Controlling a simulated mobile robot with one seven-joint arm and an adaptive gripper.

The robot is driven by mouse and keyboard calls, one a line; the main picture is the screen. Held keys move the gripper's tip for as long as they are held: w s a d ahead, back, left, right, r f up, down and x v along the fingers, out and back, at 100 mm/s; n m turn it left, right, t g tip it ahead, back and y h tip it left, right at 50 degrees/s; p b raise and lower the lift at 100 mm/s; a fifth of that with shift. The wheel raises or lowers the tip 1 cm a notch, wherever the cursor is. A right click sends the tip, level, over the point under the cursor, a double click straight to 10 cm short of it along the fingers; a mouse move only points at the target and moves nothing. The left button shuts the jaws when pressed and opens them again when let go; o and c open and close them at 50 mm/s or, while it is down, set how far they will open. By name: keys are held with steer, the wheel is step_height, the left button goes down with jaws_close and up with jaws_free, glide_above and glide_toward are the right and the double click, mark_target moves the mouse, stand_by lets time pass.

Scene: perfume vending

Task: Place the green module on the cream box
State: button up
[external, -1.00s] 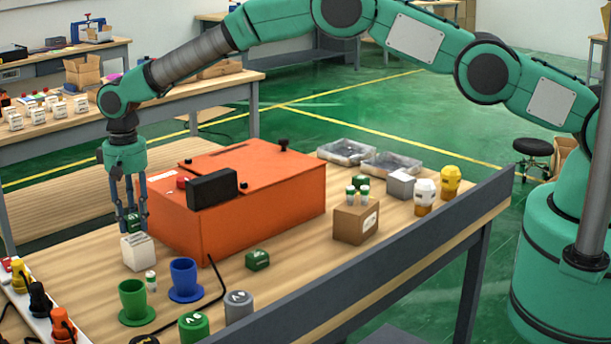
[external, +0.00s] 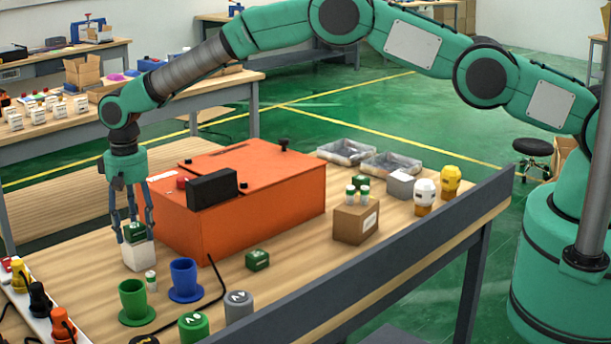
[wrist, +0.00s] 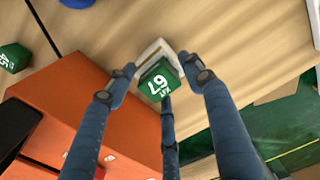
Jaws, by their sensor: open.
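The cream box (external: 138,256) stands upright on the table, in front of the left end of the orange machine. A green module (external: 134,233) sits on top of it; in the wrist view the module (wrist: 160,84) shows white figures and looks slightly turned against the pale box (wrist: 156,46). My gripper (external: 135,229) points down over the box, its fingers spread around the module. In the wrist view the fingers stand to both sides and below; small gaps or contact there are hard to tell.
The orange machine (external: 262,207) stands close to the right of my gripper. Another green module (external: 257,260), a small white-and-green bottle (external: 151,281), a green cup (external: 133,300) and a blue cup (external: 184,279) stand nearby. A brown box (external: 356,222) is farther right.

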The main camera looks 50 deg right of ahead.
mark_target(134, 225)
steer(key=shift+r, duration=0.1)
step_height(134, 225, up, 12)
stand_by(0.7)
stand_by(0.6)
steer(key=shift+r, duration=0.1)
